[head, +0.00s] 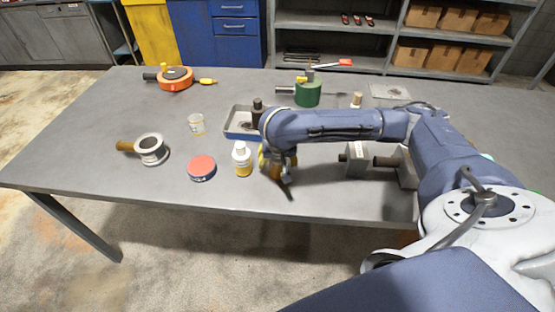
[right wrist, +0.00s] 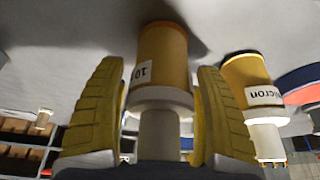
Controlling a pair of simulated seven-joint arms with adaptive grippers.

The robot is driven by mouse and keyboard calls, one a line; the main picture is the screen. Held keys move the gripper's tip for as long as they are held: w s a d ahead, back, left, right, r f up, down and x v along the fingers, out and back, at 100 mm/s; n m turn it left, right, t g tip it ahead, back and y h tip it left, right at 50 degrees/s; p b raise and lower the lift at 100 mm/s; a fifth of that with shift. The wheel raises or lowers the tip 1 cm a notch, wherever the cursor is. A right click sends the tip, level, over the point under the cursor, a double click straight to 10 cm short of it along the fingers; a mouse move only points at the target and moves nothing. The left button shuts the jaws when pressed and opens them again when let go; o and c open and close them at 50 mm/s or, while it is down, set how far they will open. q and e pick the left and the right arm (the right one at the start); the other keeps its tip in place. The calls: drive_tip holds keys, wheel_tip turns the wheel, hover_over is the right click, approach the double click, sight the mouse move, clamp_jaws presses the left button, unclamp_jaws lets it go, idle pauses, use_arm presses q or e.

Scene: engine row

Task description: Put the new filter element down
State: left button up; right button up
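The new filter element (right wrist: 160,62), an orange-yellow cylinder with a white collar, neck and a label reading "10", stands between the fingers of my right gripper (right wrist: 160,95) in the right wrist view. Narrow gaps show between it and both yellow fingers, so the gripper looks open around it. Its far end meets the grey table, with a shadow beside it. In the head view my right gripper (head: 277,172) is low over the table's front half and mostly hides the element. My left gripper is not in view.
A similar white-and-yellow piece labelled "micron" (right wrist: 248,80) stands close beside it, also seen in the head view (head: 242,158). A red-topped round tin (head: 201,167), a metal cup with brown handle (head: 150,149) and a tray (head: 238,122) are nearby. The front left table is clear.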

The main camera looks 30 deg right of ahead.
drive_tip(key=shift+r, duration=0.1)
drive_tip(key=v, duration=1.2)
idle(0.6)
